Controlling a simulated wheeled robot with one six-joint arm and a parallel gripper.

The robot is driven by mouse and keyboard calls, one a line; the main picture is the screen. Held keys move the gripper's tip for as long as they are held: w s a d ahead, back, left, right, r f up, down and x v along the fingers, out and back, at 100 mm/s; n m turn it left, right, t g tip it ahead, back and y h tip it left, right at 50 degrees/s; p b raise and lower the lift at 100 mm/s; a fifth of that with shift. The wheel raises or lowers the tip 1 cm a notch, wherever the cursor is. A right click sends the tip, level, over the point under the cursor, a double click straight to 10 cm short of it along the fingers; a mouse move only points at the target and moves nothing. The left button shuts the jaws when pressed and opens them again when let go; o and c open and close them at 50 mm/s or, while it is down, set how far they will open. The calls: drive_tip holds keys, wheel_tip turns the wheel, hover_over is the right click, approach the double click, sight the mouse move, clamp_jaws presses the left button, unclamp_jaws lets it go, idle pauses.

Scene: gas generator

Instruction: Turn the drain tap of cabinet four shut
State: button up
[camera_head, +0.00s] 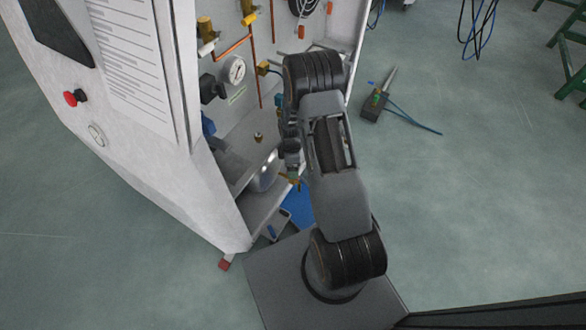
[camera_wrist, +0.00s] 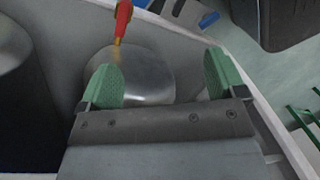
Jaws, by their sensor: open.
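The open cabinet (camera_head: 225,205) stands left of my arm in the head view, with its pipework and lower shelf showing. I see no number on it. In the wrist view, a tap with a red handle (camera_wrist: 123,18) and a brass-coloured lower part is at the top, in front of a shiny metal vessel (camera_wrist: 135,75). My gripper (camera_wrist: 162,80) has two green fingertips set wide apart, with nothing between them. The tap is beyond the fingertips, nearer the left one, and apart from both. In the head view my arm largely hides my gripper and the tap cannot be made out clearly.
The cabinet's side wall and shelf edge are close to my gripper. The floor there is mostly clear.

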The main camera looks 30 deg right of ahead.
drive_tip(key=w+f+n, duration=0.1)
drive_tip(key=f+n, duration=0.1)
drive_tip(key=n, duration=0.1)
drive_tip(key=w+d+f+n+t, duration=0.1)
drive_tip(key=f+n, duration=0.1)
drive_tip(key=n, duration=0.2)
drive_tip(key=w+d+f+n, duration=0.1)
drive_tip(key=f+n, duration=0.1)
drive_tip(key=n, duration=0.1)
drive_tip(key=shift+w+n+p, duration=0.3)
drive_tip(key=shift+w+n, duration=0.05)
drive_tip(key=shift+n, duration=0.05)
drive_tip(key=shift+f+t, duration=0.3)
drive_tip(key=shift+n, duration=0.3)
drive_tip(key=shift+w+f+b, duration=0.1)
drive_tip(key=shift+f+b, duration=1.15)
drive_tip(key=shift+f, duration=2.3)
drive_tip(key=shift+c, duration=0.3)
drive_tip(key=c, duration=0.9)
drive_tip(key=shift+o, duration=0.2)
